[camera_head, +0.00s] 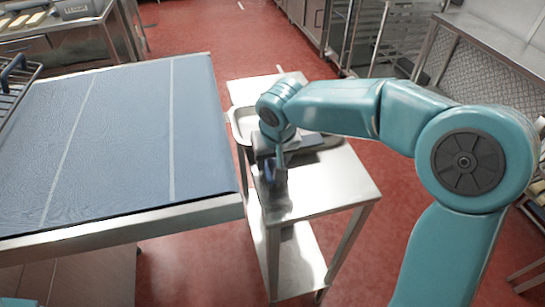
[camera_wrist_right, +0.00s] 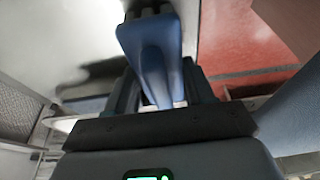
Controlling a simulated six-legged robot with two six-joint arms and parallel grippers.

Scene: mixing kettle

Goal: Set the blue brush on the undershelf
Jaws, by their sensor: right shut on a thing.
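The blue brush (camera_wrist_right: 155,55) is between the fingers of my right gripper (camera_wrist_right: 155,95) in the right wrist view. My right gripper (camera_head: 271,172) is shut on it. In the head view the brush (camera_head: 269,170) shows only as a small dark blue patch, over the near part of the steel side table's top (camera_head: 325,187). I cannot tell whether the brush touches the top. The undershelf (camera_head: 302,265) is the lower steel shelf of the same table, and its visible part is bare. My left gripper is not in view.
A shallow metal tray (camera_head: 236,128) stands at the left edge of the side table's top, partly behind my arm. A large table with a blue surface (camera_head: 120,140) stands close on the left. A wire rack (camera_head: 14,82) sits at its far left. Red floor is clear between the tables' legs.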

